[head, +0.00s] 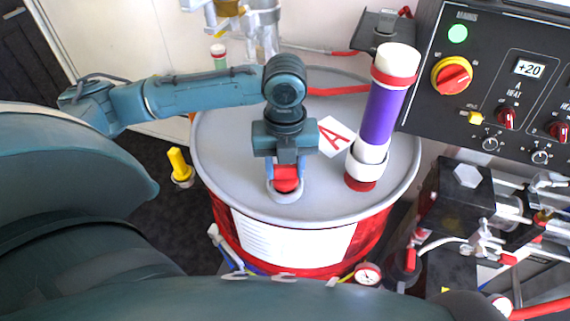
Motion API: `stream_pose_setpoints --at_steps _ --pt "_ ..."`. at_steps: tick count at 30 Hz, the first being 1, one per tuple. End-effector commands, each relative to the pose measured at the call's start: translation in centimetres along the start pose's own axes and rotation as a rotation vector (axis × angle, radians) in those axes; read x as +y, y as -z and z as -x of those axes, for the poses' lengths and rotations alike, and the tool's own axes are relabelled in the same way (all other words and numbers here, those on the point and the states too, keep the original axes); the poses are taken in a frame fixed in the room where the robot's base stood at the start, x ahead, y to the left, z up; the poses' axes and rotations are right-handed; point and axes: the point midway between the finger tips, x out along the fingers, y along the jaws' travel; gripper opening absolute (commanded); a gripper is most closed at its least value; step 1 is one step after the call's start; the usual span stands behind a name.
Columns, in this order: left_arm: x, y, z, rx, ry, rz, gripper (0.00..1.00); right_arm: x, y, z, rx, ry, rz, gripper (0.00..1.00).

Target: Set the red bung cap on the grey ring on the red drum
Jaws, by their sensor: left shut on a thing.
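The red drum (375,235) stands in the middle of the head view, with a grey lid and a white label on its side. My left gripper (286,172) points down over the front part of the lid and is shut on the red bung cap (286,179). The grey ring (285,196) lies on the lid right beneath the cap. The cap appears over the ring; whether it touches the ring I cannot tell. The fingers hide part of the cap and the back of the ring. My right gripper is not in view.
A purple and white cylinder (378,115) with red bands rises from the lid's right side. A control panel (500,80) and pump fittings (480,220) crowd the right. A yellow-topped item (178,163) stands left on the dark floor.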

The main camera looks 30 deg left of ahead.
Motion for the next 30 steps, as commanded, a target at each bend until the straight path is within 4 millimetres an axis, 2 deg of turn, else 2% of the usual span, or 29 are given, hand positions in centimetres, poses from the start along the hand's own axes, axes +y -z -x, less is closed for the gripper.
stream_pose_setpoints --at_steps 16,30 --pt "-0.01 -0.02 -0.01 0.000 0.001 0.000 0.19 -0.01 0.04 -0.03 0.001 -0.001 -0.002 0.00" --pt "-0.01 -0.01 -0.89 0.001 0.000 0.000 0.19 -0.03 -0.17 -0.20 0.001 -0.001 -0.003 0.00"
